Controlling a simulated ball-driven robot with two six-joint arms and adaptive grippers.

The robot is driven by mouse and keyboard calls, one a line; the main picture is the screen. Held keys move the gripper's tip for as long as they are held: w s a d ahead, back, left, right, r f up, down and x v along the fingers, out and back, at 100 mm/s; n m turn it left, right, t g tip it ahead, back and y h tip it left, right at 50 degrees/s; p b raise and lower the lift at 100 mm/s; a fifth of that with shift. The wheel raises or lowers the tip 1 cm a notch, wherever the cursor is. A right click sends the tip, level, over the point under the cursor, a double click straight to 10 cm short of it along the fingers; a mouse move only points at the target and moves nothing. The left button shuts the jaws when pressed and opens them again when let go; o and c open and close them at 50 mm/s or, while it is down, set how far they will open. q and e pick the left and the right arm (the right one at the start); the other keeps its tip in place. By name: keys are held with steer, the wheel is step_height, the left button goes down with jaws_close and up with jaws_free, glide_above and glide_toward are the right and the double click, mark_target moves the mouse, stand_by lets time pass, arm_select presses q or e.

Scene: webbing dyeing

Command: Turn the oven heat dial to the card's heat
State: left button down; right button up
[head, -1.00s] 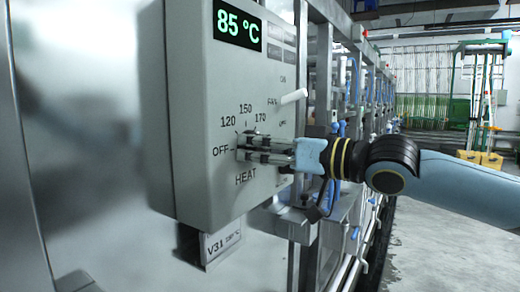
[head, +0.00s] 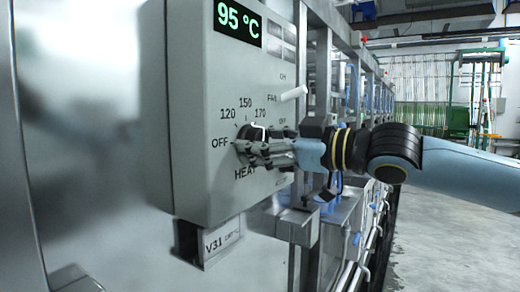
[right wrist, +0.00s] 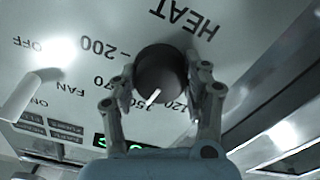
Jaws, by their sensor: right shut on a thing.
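The black heat dial (head: 246,132) sits low on the grey control box (head: 200,180), above the word HEAT. My right gripper (head: 252,150) is shut on the dial, reaching in from the right. The green display (head: 238,23) reads 95 °C. My left gripper is not in view.
A pale fan switch lever (head: 293,93) sticks out above and right of the dial; it also shows in the wrist view (right wrist: 22,95). Metal frames and pipes (head: 350,100) run behind my right arm. Open floor (head: 440,240) lies to the right.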

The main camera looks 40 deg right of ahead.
mark_target(246, 86)
steer(key=shift+n, duration=0.6)
steer(key=o, duration=1.2)
step_height(246, 86, up, 10)
